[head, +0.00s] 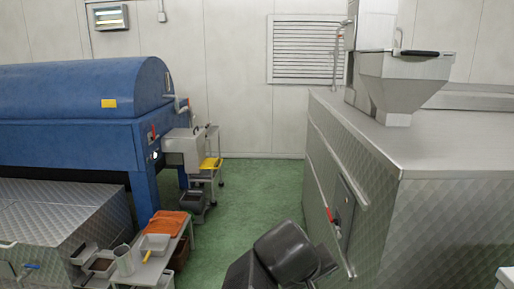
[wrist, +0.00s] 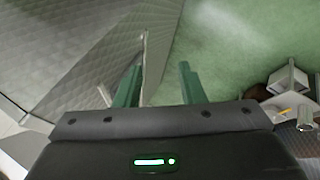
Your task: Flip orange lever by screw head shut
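I cannot tell for sure which part is the orange lever by the screw head. A small red-orange handle (head: 153,132) shows on the end of the blue machine (head: 75,125) at left in the head view. Another red-orange handle (head: 330,214) is on the side panel of the large steel machine (head: 435,215) at right. Neither handle shows clearly in the wrist view. My gripper (wrist: 160,82) is open and empty in the wrist view, its two green fingers apart above the floor beside a quilted steel side. It touches no lever.
A low bench with an orange cloth (head: 167,223), grey tubs (head: 155,243) and a jug (head: 124,258) stands at lower left. A small steel trolley (head: 208,170) stands by the blue machine. Green floor (head: 250,190) between the machines is clear. My dark arm is at bottom centre.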

